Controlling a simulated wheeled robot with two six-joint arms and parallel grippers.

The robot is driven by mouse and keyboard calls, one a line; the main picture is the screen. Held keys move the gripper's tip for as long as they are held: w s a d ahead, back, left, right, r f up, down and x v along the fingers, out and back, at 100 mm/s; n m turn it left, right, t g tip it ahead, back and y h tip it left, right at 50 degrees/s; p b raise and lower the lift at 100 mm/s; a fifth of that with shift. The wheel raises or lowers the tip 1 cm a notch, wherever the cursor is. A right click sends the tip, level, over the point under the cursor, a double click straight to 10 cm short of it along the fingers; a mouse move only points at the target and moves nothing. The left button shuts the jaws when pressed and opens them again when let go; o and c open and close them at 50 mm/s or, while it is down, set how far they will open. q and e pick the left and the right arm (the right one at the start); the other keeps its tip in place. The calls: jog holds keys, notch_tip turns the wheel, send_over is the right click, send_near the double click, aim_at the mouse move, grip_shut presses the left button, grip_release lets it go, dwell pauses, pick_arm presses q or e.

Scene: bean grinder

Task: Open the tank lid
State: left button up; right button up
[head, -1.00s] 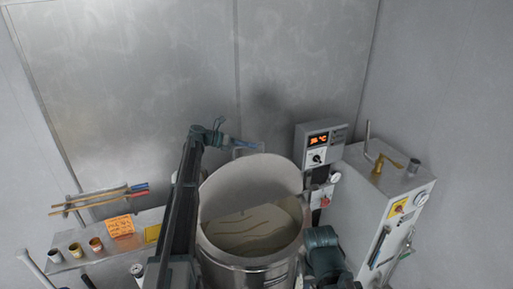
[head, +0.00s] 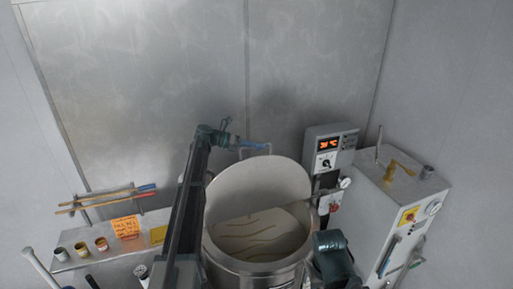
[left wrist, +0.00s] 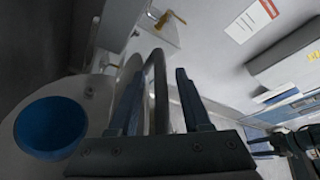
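The round steel tank (head: 268,271) stands at the centre of the head view, with pale, streaked contents inside. Its grey lid (head: 262,183) stands tilted up at the back, its handle (head: 242,152) at the top edge. My left gripper (head: 256,147) reaches over the tank's left side to this handle. In the left wrist view its two fingers (left wrist: 160,105) are apart, with the metal handle bar (left wrist: 160,75) between them and a gap on the right. My right arm is at the tank's right. A dark, blue-tipped shape in the left wrist view may be my right gripper (left wrist: 262,147); its opening is unclear.
A control box (head: 327,150) with a red display stands right of the lid. A white cabinet (head: 372,205) with a brass fitting is further right. A shelf (head: 110,258) with small cups and an orange note (head: 126,227) is at left. A wall is behind the tank.

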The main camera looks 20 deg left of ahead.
pick_arm(q)
jog(key=shift+r, duration=0.1)
jog(key=shift+s+a+r, duration=0.1)
jog(key=shift+a, duration=0.15)
jog(key=s+a, duration=0.5)
jog(key=a, duration=0.8)
jog(key=shift+s+a+r+p, duration=0.2)
jog(key=shift+r+p, duration=0.1)
jog(key=shift+p, duration=0.15)
jog(key=shift+d, duration=0.1)
